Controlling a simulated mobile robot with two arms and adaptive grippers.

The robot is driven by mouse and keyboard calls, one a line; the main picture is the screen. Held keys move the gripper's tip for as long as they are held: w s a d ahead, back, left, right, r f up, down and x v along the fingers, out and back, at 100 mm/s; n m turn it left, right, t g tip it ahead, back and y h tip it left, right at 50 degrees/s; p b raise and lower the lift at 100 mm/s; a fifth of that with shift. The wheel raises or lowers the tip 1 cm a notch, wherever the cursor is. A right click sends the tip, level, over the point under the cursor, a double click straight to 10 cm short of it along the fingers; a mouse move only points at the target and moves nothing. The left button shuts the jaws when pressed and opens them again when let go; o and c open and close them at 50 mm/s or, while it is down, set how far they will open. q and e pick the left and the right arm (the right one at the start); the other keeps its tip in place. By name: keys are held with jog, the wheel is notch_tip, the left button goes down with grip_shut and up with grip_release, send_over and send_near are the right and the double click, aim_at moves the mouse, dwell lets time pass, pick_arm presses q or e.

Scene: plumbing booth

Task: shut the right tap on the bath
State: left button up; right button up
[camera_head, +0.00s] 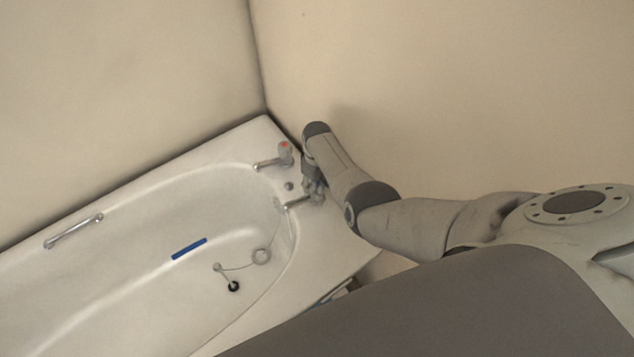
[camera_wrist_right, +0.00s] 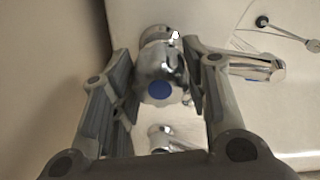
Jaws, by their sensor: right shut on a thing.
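The right tap, chrome with a blue cap, shows in the wrist view (camera_wrist_right: 160,88). Its spout (camera_wrist_right: 250,66) points right over the bath. My right gripper (camera_wrist_right: 160,90) has a finger on either side of the tap's head and is shut on it. In the head view my right gripper (camera_head: 314,190) is at the tap end of the bath (camera_head: 335,245), and it hides most of this tap; only its spout (camera_head: 298,204) shows clearly. My left gripper is not in view.
The other tap (camera_head: 285,152), with a red cap, stands close beyond my gripper. Walls rise behind the bath and at its tap end. A grab handle (camera_head: 73,231), a blue strip (camera_head: 189,248) and a black plug (camera_head: 233,286) on a chain are in the bath.

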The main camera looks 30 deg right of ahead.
jog(key=m, duration=0.6)
jog(key=shift+m+p, duration=0.3)
jog(key=shift+p, duration=0.05)
jog(key=m, duration=0.6)
jog(key=shift+m, duration=0.3)
jog(key=o, duration=1)
jog(key=shift+o, duration=0.2)
jog(key=shift+r, duration=0.1)
notch_tip(320, 180, up, 12)
